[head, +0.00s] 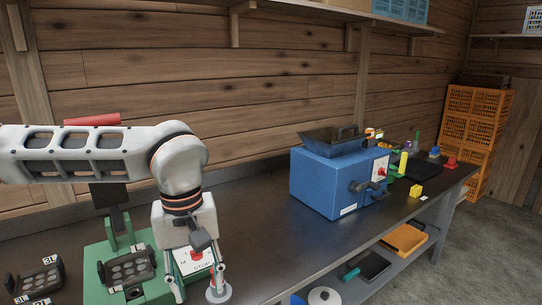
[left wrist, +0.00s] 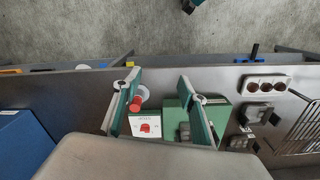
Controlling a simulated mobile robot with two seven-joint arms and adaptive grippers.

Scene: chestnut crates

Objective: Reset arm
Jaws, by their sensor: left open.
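My left arm comes in from the left in the head view. My left gripper (head: 197,288) points down, open, over the front of the green machine (head: 124,268). In the left wrist view its two teal fingers (left wrist: 160,92) are spread apart, with nothing held between them. The machine's white panel with a red button (left wrist: 149,125) shows partly behind the fingers. A small red cylinder by a white disc (left wrist: 143,93) shows at the left finger; whether they touch I cannot tell. My right gripper cannot be made out in either view.
A blue machine with a dark hopper (head: 322,183) stands mid-bench. Black trays (head: 39,279) are at left. Orange crates (head: 472,130) stand at the far right. The bench (head: 262,240) is bare between the machines.

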